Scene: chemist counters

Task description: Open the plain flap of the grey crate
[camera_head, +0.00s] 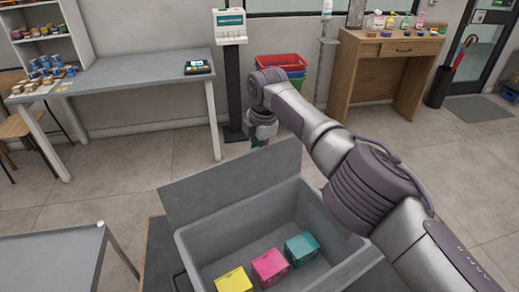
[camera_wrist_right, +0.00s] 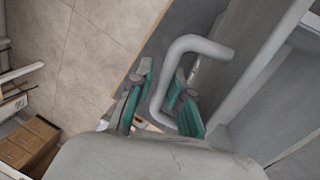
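The grey crate (camera_head: 203,241) stands open at the bottom centre of the head view. A plain grey flap (camera_head: 232,184) is raised along its far side, leaning up and outward. My right arm reaches over the crate's right side. My right gripper (camera_head: 262,138) is mostly hidden behind the flap's top edge in the head view. In the right wrist view, my right gripper (camera_wrist_right: 163,108) has its teal-padded fingers apart, on either side of a bent grey bar handle (camera_wrist_right: 200,45). A gap shows beside the bar; contact is unclear. My left gripper is not in view.
Yellow (camera_head: 234,281), pink (camera_head: 270,267) and teal (camera_head: 301,249) boxes lie inside the crate. A grey table (camera_head: 55,262) is at near left. Behind are a dispenser stand (camera_head: 234,90), stacked bins (camera_head: 281,64) and a wooden desk (camera_head: 388,50). Floor beyond the crate is clear.

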